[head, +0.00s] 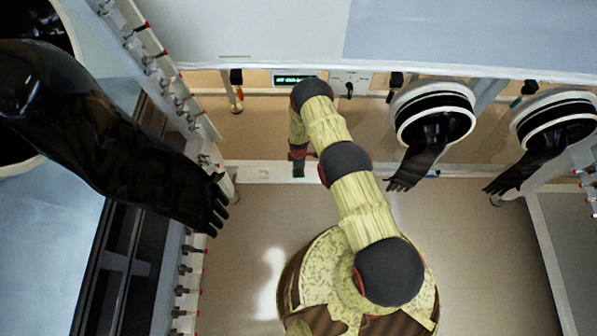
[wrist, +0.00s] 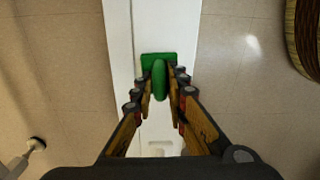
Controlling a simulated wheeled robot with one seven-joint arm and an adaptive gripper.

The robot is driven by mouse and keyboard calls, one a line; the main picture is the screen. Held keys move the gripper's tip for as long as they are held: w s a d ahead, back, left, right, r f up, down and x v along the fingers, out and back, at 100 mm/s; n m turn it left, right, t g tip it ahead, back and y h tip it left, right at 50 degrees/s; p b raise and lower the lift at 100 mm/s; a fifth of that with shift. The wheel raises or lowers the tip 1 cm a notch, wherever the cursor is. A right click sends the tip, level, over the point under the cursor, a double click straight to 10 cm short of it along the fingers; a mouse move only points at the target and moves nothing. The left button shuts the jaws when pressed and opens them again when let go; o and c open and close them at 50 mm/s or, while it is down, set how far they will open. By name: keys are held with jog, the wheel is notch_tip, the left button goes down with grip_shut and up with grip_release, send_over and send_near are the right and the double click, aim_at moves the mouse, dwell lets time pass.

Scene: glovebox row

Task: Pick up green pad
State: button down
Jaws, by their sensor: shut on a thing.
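The green pad (wrist: 159,79) shows in the wrist view as a flat green piece with a raised, rounded green ridge along its middle. My gripper (wrist: 159,84) is above it, with its two fingers on either side of the ridge and closed on it. The pad is over a white ledge (wrist: 119,45); I cannot tell whether it touches the ledge. In the head view my gripper (head: 298,172) is at the white ledge, below the panel with the green display.
Black glovebox gloves hang on the left (head: 110,130), at centre right (head: 425,150) and at far right (head: 540,160). A rail with several red-tipped valves (head: 185,268) runs along the left. The tan floor (head: 480,250) is open to the right of my base.

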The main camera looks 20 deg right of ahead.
jog(key=shift+r, duration=0.1)
jog(key=shift+r+p, duration=0.3)
jog(key=shift+r, duration=0.25)
notch_tip(320, 180, up, 3)
jog(key=shift+s+f+p, duration=0.1)
jog(key=shift+f+p, duration=0.1)
jog(key=shift+p, duration=0.4)
jog(key=s+d+r+p, duration=0.1)
jog(key=s+r+p, duration=0.5)
jog(key=s+r, duration=0.3)
jog(key=shift+s+p, duration=0.3)
jog(key=shift+s, duration=2.1)
jog(key=c, duration=2.3)
grip_release()
grip_shut()
